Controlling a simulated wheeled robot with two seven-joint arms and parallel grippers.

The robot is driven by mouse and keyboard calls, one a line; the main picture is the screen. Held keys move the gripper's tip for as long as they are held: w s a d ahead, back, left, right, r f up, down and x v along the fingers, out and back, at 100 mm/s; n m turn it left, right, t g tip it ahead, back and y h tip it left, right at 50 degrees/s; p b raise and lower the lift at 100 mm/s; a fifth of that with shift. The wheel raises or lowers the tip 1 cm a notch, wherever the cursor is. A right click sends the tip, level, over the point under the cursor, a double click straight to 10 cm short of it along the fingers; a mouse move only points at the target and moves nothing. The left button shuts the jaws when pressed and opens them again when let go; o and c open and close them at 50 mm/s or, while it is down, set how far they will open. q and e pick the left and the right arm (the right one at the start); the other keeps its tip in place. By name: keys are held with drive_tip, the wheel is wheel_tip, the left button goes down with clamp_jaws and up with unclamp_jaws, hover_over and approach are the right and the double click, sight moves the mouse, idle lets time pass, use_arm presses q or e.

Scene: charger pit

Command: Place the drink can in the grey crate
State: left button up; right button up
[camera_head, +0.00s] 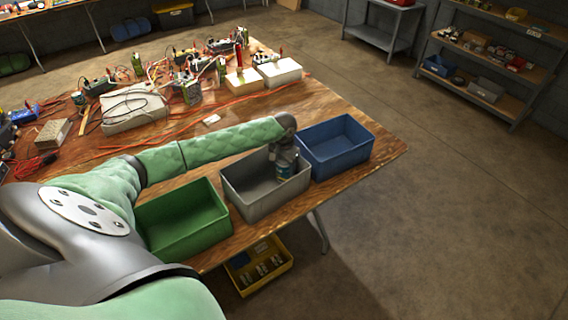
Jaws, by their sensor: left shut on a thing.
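The grey crate (237,191) stands near the table's front edge, between a green crate and a blue crate. My left gripper (284,155) reaches in from the left and points down over the right part of the grey crate. It is shut on the drink can (285,171), which looks dark with a teal band. The can hangs upright within the crate's outline, near its right wall. I cannot tell whether it touches the crate floor. The gripper hides the can's top. My right gripper is not in view.
The green crate (147,212) and the blue crate (363,146) are empty and flank the grey one closely. Cables, chargers and white boxes (280,72) cover the table's back. A yellow bin (283,270) sits below the table edge.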

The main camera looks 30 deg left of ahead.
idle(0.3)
use_arm(q)
drive_tip(key=o, duration=1)
drive_tip(key=shift+f, duration=0.1)
drive_tip(key=shift+o, duration=1.1)
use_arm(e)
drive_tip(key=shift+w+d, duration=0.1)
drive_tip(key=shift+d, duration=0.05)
use_arm(q)
drive_tip(key=shift+r, duration=0.45)
wheel_tip(320, 180, up, 10)
drive_tip(key=b, duration=0.3)
drive_tip(key=shift+r+b, duration=0.3)
drive_tip(key=shift+r, duration=0.4)
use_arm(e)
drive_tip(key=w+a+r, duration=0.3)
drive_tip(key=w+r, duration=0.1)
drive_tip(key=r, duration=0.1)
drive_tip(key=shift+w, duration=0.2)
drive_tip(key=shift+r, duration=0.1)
